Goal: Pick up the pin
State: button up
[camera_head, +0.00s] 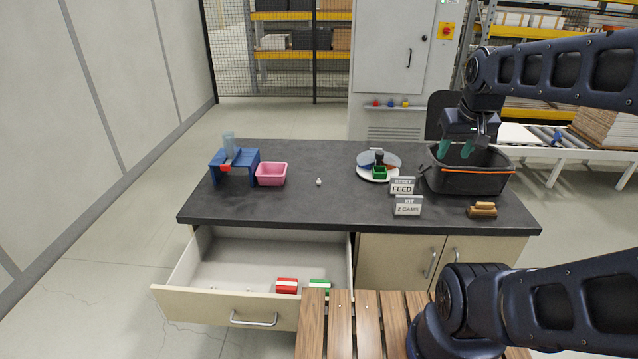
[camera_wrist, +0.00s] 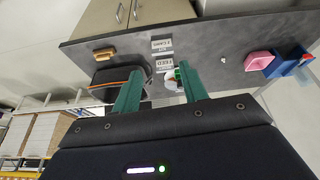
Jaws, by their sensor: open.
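A small pale object (camera_head: 319,182), which may be the pin, stands alone on the dark worktop (camera_head: 300,208), right of the pink bin. It is too small to make out its shape. It also shows as a light speck in the wrist view (camera_wrist: 223,60). My gripper (camera_head: 456,149) is at the right, raised near the black bag, well away from this object. Its two teal fingers are apart with nothing between them, as the wrist view also shows (camera_wrist: 160,78).
A blue stand (camera_head: 240,160) and pink bin (camera_head: 271,174) are at left. A drawer (camera_head: 215,298) is open in front.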

jog(key=w+a+r+n+g, duration=0.1)
jog(key=w+a+n, duration=0.15)
jog(key=w, duration=0.55)
jog(key=w+a+n, duration=0.2)
jog(key=w+a, duration=0.1)
jog(key=w, duration=0.4)
jog(key=n+g, duration=0.3)
jog(key=n, duration=1)
send_over(319, 181)
notch_tip(319, 181, down, 28)
jog(key=shift+w+f, duration=0.15)
jog(key=shift+f, duration=2.65)
jog(key=shift+w+f, duration=0.1)
jog(key=shift+f, duration=2.65)
grip_shut()
